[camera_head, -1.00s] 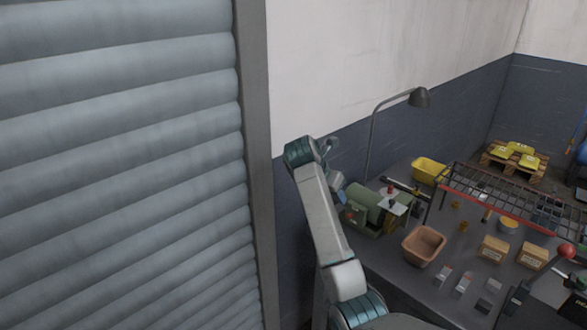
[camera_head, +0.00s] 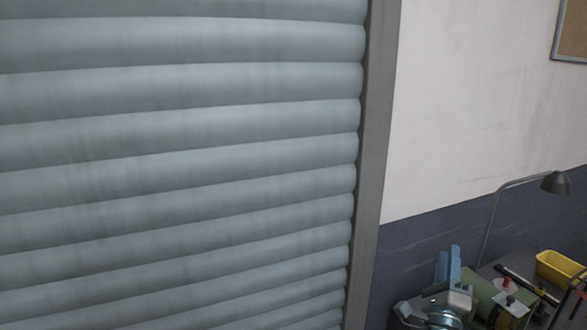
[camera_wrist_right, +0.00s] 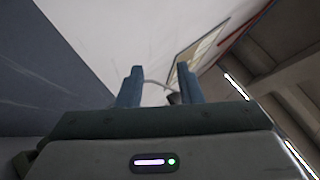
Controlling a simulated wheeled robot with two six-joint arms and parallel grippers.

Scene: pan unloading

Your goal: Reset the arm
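My right gripper (camera_head: 448,258) is at the bottom of the head view, right of the shutter's frame, with its blue fingers pointing up. In the right wrist view the two fingers of this gripper (camera_wrist_right: 159,74) stand apart with nothing held between them, so it is open and empty. Part of my right wrist shows below the fingers in the head view. My left gripper is in neither view.
A grey roller shutter (camera_head: 180,160) fills the left of the head view. At the lower right are a green machine (camera_head: 490,300), a desk lamp (camera_head: 555,183) and a yellow bin (camera_head: 561,270). A framed board (camera_head: 572,30) hangs on the wall. The wall between shutter and lamp is clear.

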